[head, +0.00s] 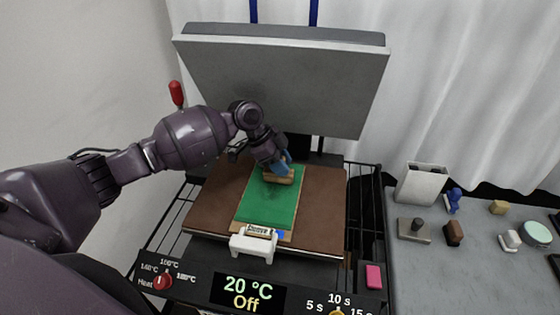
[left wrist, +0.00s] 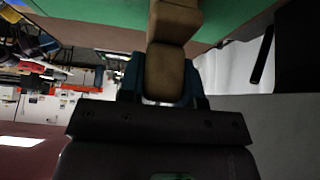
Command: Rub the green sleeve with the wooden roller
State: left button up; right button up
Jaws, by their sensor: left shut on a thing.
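The green sleeve (head: 268,203) lies flat on a brown board on the press bed. My left gripper (head: 280,166) is over the far end of the sleeve, its blue fingers shut on the wooden roller (head: 281,178). The roller is at the sleeve's far end; whether it touches the surface is hard to tell. In the left wrist view, the tan roller handle (left wrist: 165,72) sits between the blue fingers (left wrist: 164,80), with the green sleeve (left wrist: 235,15) beyond it. My right gripper is not in view.
The press's grey upper plate (head: 285,80) stands raised behind the bed. A white handle (head: 254,243) is at the front edge, above a panel reading 20 °C and Off. A grey side table (head: 470,270) at right holds several small tools and a white holder (head: 421,184).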

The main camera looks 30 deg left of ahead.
pick_arm(q)
jog(key=shift+s+d+r, duration=0.1)
jog(key=shift+s+d, duration=0.1)
jog(key=shift+s, duration=0.65)
jog(key=shift+s+d, duration=0.15)
jog(key=shift+s, duration=0.65)
jog(key=shift+s+d, duration=0.25)
jog(key=shift+s, duration=0.65)
jog(key=shift+s+d, duration=0.2)
jog(key=shift+s, duration=0.65)
jog(key=shift+f, duration=0.2)
jog(key=shift+r, duration=0.15)
jog(key=shift+r, duration=2.95)
jog(key=shift+r, duration=0.1)
notch_tip(320, 180, up, 3)
jog(key=shift+f, duration=0.1)
